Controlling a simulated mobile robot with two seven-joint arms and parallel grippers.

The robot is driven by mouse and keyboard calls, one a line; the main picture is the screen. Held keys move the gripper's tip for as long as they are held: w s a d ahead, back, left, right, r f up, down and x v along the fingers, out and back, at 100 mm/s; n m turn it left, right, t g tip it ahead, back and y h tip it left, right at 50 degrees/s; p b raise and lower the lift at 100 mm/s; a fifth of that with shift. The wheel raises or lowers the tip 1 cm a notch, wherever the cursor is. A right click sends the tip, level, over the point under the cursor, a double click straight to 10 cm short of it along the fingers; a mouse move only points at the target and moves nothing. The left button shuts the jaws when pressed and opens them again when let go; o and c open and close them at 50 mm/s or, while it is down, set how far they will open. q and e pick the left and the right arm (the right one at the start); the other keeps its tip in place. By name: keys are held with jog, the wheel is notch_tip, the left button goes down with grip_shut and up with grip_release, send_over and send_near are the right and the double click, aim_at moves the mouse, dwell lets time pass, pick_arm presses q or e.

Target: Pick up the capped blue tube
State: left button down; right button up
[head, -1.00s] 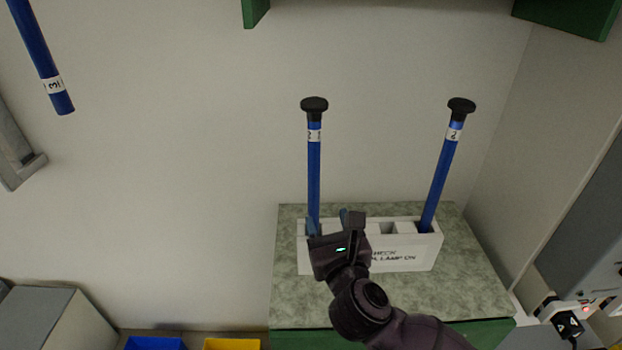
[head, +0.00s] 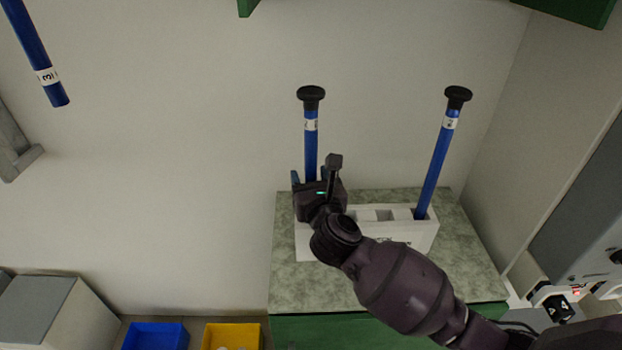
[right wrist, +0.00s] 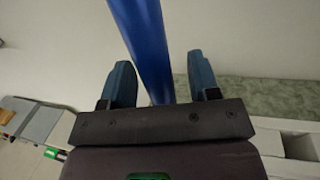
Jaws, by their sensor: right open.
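Two blue tubes with black caps stand in a white rack (head: 415,237). The left capped tube (head: 311,147) is upright, with a white label near its cap. The right capped tube (head: 437,165) leans to the right. My right gripper (head: 313,172) is at the left tube, above the rack, and hides its lower part. In the right wrist view the tube (right wrist: 146,45) passes between the two open fingers (right wrist: 160,82), with a gap on each side. My left gripper is not in view.
The rack stands on a green-grey speckled counter top (head: 380,290) against a wall. A third blue tube (head: 38,60) hangs at the upper left. A blue bin (head: 155,336) and a yellow bin (head: 232,334) are below left. Grey equipment (head: 580,225) stands at the right.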

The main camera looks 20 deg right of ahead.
jog(key=shift+w, duration=0.75)
jog(key=c, duration=1)
jog(key=shift+c, duration=0.2)
